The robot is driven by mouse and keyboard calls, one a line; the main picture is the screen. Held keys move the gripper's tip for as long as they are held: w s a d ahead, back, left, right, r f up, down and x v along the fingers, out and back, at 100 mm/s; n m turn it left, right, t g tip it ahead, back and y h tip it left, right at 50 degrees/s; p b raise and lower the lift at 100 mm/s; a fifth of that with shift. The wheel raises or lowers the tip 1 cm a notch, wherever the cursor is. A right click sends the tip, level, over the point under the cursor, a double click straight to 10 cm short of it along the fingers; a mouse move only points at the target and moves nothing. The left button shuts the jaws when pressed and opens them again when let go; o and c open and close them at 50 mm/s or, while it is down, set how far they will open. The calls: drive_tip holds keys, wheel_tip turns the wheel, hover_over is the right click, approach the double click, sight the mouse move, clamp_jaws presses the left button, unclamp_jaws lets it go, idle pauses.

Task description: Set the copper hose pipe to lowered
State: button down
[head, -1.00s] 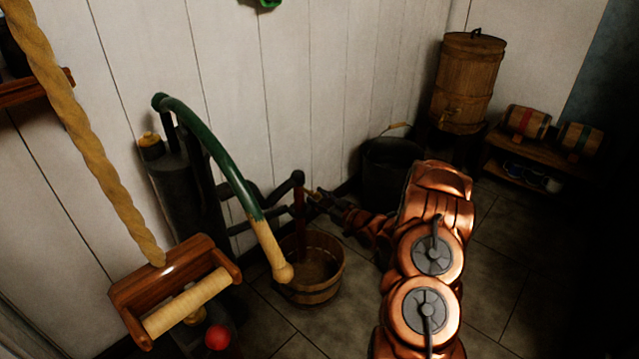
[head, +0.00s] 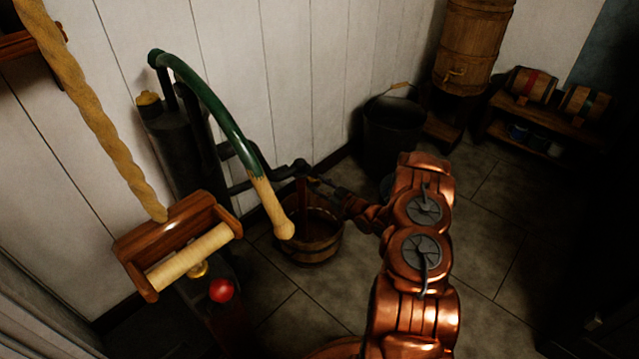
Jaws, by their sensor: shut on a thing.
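The copper hose pipe (head: 303,194) is the reddish-brown pipe hanging from a dark jointed arm (head: 262,178) on the black pump (head: 180,150). The dark arm slopes only slightly upward to its end joint. The pipe's lower end reaches inside the rim of a wooden bucket (head: 318,257) on the floor. My gripper (head: 316,183) is shut at the pipe's upper part, just below and right of the joint. Its fingertips are small and dark here, so the exact contact is hard to see.
A black bucket (head: 393,128) and barrel stand behind. Floor at right is clear.

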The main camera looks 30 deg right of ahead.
drive_tip(key=shift+a+f, duration=0.1)
drive_tip(key=shift+f, duration=0.2)
drive_tip(key=c, duration=1.1)
unclamp_jaws()
drive_tip(key=shift+f, duration=0.1)
drive_tip(key=o, duration=0.4)
drive_tip(key=shift+s+d, duration=0.3)
drive_tip(key=shift+s, duration=0.2)
drive_tip(key=v, duration=1)
drive_tip(key=shift+s, duration=0.45)
drive_tip(key=shift+r, duration=0.25)
